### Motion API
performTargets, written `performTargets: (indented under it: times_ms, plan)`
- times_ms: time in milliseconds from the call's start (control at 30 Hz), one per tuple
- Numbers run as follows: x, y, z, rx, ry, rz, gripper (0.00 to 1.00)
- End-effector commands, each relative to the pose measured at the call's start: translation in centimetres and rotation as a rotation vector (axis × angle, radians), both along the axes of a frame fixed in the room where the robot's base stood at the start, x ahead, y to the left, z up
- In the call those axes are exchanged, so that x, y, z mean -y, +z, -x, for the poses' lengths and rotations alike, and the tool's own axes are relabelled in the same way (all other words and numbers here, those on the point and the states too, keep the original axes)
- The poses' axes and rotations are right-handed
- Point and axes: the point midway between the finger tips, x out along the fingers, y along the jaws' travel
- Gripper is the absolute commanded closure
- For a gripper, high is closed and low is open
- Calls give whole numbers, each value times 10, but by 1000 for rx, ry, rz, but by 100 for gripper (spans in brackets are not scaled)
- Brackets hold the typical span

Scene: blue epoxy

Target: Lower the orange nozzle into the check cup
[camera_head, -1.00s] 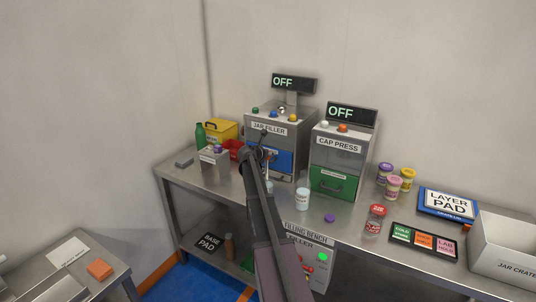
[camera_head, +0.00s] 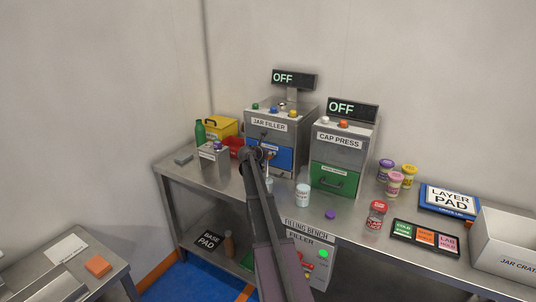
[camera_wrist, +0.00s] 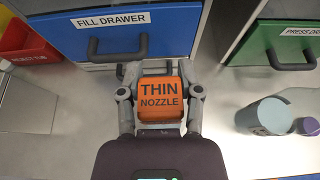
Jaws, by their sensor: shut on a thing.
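The orange nozzle (camera_wrist: 160,100), marked THIN NOZZLE, is held between the two fingers of my gripper (camera_wrist: 160,95) in the wrist view. It is in front of the blue fill drawer (camera_wrist: 118,38). In the head view my own arm hides most of my gripper and the nozzle. No cup marked as the check cup can be made out. A pale, open-looking round container (camera_wrist: 264,117) stands to the right of my gripper, apart from it; it appears to be the labelled jar (camera_head: 302,195) in the head view. What lies directly under the nozzle is hidden.
The jar filler (camera_head: 270,122) and cap press (camera_head: 340,138) stand behind, both displays reading OFF. A grey block (camera_head: 214,157) with a purple top and a red tub (camera_wrist: 22,40) are at left.

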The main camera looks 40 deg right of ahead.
Motion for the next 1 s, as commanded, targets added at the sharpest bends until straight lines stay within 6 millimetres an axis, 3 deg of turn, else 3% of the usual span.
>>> performTargets:
  times_ms: [1000]
  plan:
    - [0, -6, 0, 0, 0, 0, 100]
